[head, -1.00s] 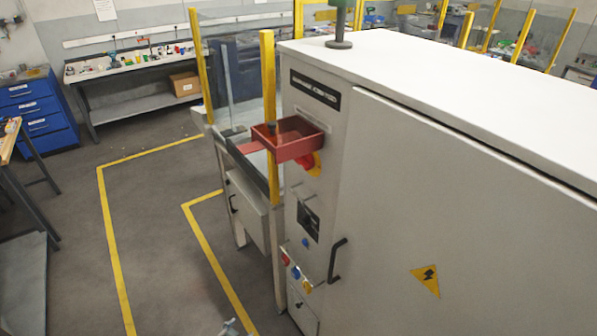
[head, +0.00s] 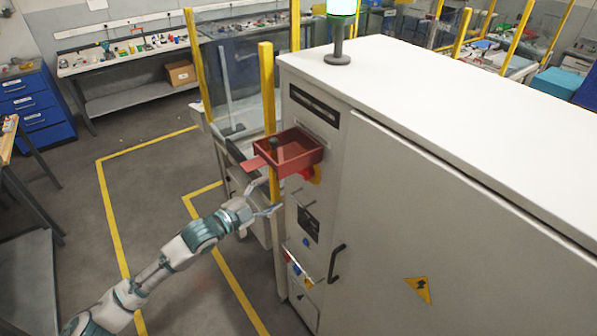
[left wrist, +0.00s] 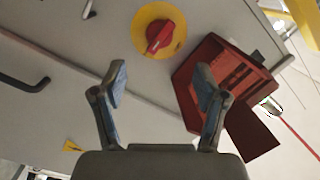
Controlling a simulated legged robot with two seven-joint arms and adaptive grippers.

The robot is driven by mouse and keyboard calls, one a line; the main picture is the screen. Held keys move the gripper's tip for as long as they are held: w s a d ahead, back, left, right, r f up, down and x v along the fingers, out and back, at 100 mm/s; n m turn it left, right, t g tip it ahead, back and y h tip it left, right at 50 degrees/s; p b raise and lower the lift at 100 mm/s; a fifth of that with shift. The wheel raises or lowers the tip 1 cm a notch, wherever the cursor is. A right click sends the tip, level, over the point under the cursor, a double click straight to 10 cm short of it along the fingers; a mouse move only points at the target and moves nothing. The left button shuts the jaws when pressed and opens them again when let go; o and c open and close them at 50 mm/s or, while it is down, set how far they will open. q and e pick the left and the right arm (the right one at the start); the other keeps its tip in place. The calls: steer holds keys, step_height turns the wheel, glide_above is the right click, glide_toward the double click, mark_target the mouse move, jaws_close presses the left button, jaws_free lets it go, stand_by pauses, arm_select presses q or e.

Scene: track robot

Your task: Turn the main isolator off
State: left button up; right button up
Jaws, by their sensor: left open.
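The main isolator is a red rotary knob on a round yellow plate on the grey cabinet's narrow face. In the head view the isolator (head: 313,175) is partly hidden under a red box (head: 301,160). In the left wrist view the red knob (left wrist: 160,37) shows whole, ahead of the fingers, with the red box (left wrist: 187,95) to its right. My left gripper (head: 268,197) is open and empty, just below and left of the red box. In the left wrist view its two fingers (left wrist: 160,85) stand wide apart, and the knob is not between them. My right gripper is out of sight.
The red box, with a flap sticking out, juts from the cabinet (head: 450,180) close to the isolator. A yellow post (head: 268,90) and clear guard panels stand beside it. A black door handle (head: 337,263) sticks out lower down. Floor at left is open.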

mark_target(300, 174)
arm_select(q)
steer(key=x, duration=0.4)
steer(key=p+x, duration=0.1)
steer(key=x, duration=0.3)
steer(key=p+x, duration=0.1)
steer(key=x, duration=0.3)
steer(key=shift+s+d, duration=0.35)
steer(key=shift+d, duration=0.1)
steer(key=shift+a, duration=0.7)
steer(key=c, duration=1.2)
steer(key=shift+o, duration=0.2)
steer(key=shift+s+r, duration=0.1)
steer(key=shift+r, duration=0.05)
